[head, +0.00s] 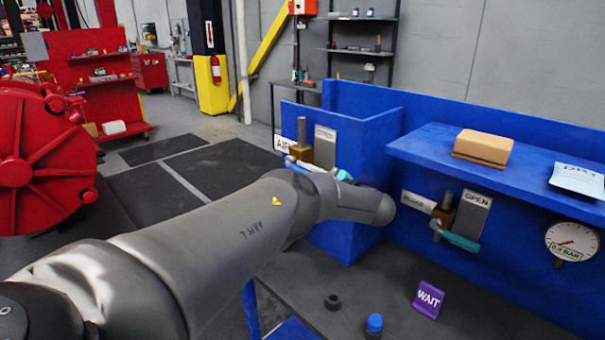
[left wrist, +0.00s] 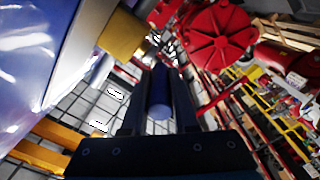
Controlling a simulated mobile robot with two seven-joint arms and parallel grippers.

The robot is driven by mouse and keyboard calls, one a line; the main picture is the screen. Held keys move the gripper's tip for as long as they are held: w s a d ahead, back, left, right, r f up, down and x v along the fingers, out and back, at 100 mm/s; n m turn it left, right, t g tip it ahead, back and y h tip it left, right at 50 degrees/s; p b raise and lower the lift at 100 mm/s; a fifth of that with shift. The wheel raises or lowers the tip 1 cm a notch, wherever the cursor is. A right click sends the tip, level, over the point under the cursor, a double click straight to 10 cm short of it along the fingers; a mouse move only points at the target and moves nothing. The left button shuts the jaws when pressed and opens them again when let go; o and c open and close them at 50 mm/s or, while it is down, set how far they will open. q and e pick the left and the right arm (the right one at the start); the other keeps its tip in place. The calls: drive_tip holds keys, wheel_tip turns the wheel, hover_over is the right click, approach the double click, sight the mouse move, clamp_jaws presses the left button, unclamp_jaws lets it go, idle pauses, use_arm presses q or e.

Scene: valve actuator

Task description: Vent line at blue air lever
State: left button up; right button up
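The air valve with brass body (head: 325,152) stands on the left blue panel beside a sign lettered AIR (head: 284,144). Part of its teal-blue lever (head: 345,175) shows just above my left arm in the head view. The arm hides my left gripper there. In the left wrist view my left gripper (left wrist: 160,88) has its dark fingers close along both sides of a blue cylinder, seemingly the air lever's handle (left wrist: 159,107). It appears shut on it. Brass (left wrist: 122,36) shows just beyond. My right gripper is in neither view.
A second valve with teal lever (head: 460,241) sits by an OPEN plate (head: 478,199). A gauge (head: 572,241), labelled BAR, is at right. A purple WAIT sign (head: 429,299), a blue-capped piece (head: 375,323) and a black ring (head: 333,302) stand on the bench. A box (head: 483,147) lies on the blue shelf.

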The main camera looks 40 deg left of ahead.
use_arm(q)
drive_tip(key=o, duration=0.5)
drive_tip(key=d, duration=1)
drive_tip(key=s+d, duration=0.1)
drive_tip(key=d, duration=0.4)
drive_tip(key=shift+s+d+f, duration=0.1)
drive_tip(key=shift+f, duration=0.1)
